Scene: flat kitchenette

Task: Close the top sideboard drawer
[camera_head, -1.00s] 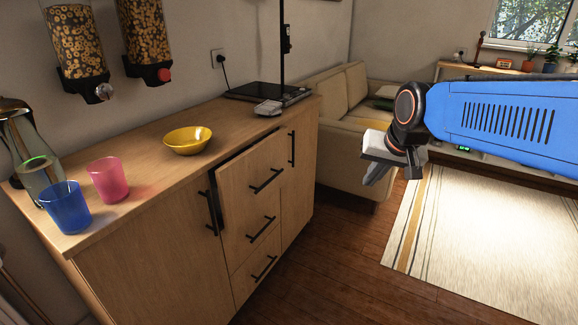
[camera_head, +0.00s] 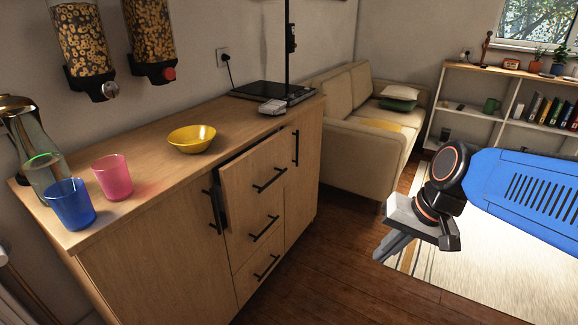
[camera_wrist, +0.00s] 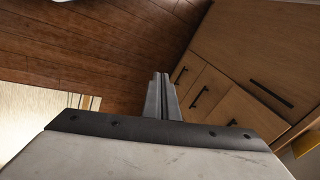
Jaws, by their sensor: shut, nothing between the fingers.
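The top sideboard drawer (camera_head: 252,183) stands partly open, its front sticking out a little from the wooden sideboard (camera_head: 150,262). It has a black bar handle (camera_head: 270,180). The two drawers below it look shut. My gripper (camera_head: 388,248) is to the right of the sideboard, over the floor, apart from the drawer. Its fingers are together and empty. In the wrist view the shut fingers (camera_wrist: 161,98) point toward the sideboard front, where several handles show (camera_wrist: 198,97).
On the sideboard top are a yellow bowl (camera_head: 192,138), a pink cup (camera_head: 113,177), a blue cup (camera_head: 70,204) and a dark flat appliance (camera_head: 272,92). A beige sofa (camera_head: 352,150) stands behind. Bare wooden floor (camera_head: 335,235) lies between sideboard and gripper.

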